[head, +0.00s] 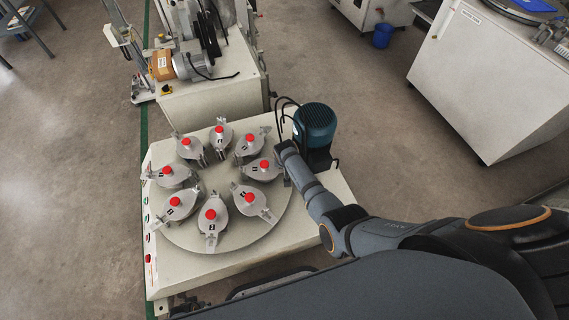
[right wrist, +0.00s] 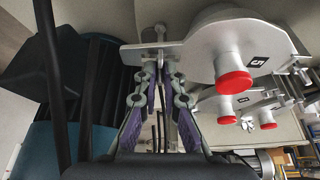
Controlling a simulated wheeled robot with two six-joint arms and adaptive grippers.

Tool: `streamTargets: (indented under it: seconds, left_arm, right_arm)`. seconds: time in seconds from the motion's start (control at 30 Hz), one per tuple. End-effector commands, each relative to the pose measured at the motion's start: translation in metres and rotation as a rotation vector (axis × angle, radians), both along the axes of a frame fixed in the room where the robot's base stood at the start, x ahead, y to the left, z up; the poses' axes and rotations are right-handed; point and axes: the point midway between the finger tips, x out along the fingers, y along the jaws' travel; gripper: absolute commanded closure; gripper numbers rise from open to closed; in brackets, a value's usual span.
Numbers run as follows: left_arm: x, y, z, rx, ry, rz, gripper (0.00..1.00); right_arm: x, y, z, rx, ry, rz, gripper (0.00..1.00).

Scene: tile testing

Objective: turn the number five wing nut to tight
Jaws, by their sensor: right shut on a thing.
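The number five pod (right wrist: 228,55) is a grey metal lid with a red knob and a "5" label in the right wrist view. In the head view, the pod nearest my right gripper (head: 283,152) is at the right side of the round plate (head: 243,237). My right gripper (right wrist: 159,72) has its fingertips closed around the wing nut (right wrist: 160,58) at the end of the pod's bracket. The fingertips hide much of the nut, so its exact angle cannot be told. In the head view the nut is hidden by my arm. My left gripper is not in view.
Several similar pods with red knobs ring the plate on the pale machine table (head: 330,188). A teal motor (head: 315,127) stands close beside my right gripper. Another machine (head: 213,98) adjoins the table at the back. Open floor lies to the left.

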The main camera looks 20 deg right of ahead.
Motion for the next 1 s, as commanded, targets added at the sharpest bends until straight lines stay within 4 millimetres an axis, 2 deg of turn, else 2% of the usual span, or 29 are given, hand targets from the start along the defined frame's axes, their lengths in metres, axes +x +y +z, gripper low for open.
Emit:
streamTargets:
  seconds: [0.37, 0.4, 0.53, 0.83, 1.0]
  left_arm:
    - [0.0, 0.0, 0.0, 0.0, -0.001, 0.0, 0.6]
    - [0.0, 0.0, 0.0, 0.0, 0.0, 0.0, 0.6]
    - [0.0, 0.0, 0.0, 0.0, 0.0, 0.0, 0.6]
    - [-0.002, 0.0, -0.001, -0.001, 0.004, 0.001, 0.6]
    - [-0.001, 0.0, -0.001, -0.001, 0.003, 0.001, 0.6]
  right_arm:
    - [0.0, 0.0, 0.0, 0.002, 0.0, -0.006, 1.0]
    - [0.0, 0.0, 0.0, 0.002, 0.0, -0.006, 0.87]
    - [0.0, 0.0, 0.0, 0.002, 0.0, -0.005, 0.7]
    - [0.0, 0.0, 0.001, 0.001, 0.0, -0.004, 0.7]
    - [0.001, 0.001, 0.019, 0.002, -0.004, -0.004, 0.7]
